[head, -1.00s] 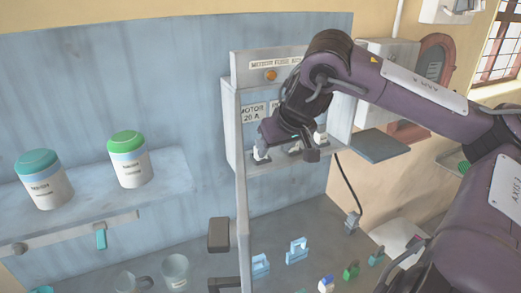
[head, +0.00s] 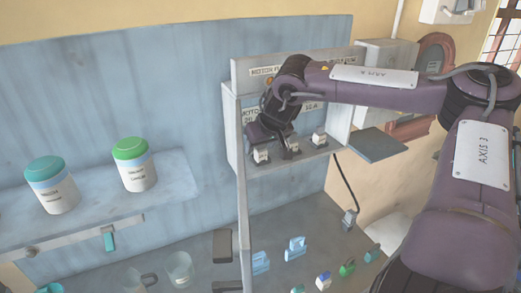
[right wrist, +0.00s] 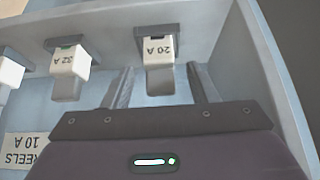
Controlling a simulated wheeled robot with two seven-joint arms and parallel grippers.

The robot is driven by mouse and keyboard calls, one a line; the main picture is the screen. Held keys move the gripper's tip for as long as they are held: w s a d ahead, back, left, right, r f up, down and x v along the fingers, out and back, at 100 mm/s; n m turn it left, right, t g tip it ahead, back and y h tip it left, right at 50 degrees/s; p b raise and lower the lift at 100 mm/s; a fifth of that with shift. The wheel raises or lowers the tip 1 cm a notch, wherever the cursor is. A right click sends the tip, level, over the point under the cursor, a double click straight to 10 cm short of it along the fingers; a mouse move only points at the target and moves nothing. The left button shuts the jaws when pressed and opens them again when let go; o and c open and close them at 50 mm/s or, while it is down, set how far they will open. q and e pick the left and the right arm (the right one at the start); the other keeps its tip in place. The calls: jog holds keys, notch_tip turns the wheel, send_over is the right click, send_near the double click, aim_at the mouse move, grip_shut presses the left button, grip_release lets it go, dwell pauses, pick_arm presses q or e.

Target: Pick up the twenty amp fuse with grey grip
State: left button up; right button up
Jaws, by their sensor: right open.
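The twenty amp fuse (right wrist: 162,52) has a white body marked 20 A and a grey grip, in the right wrist view. It sits in a dark holder in the fuse box. In the head view it is the leftmost fuse (head: 261,156), partly behind the gripper. My right gripper (right wrist: 160,70) is open. Its two fingers point at the fuse, one on each side, with visible gaps; I cannot tell how far the tips reach along the grip. In the head view the right gripper (head: 272,142) is at the box's left part. My left gripper is not in view.
A 32 A fuse (right wrist: 70,62) sits beside the twenty amp one, and another fuse stands farther left. The box's side wall (right wrist: 275,75) is close on the right. Several loose coloured fuses lie on the bench below. Two jars stand on the shelf (head: 175,180).

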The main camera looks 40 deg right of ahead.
jog(key=shift+w+f, duration=0.2)
jog(key=shift+f, duration=0.15)
jog(key=shift+s, duration=0.1)
jog(key=shift+c, duration=0.8)
jog(key=c, duration=0.9)
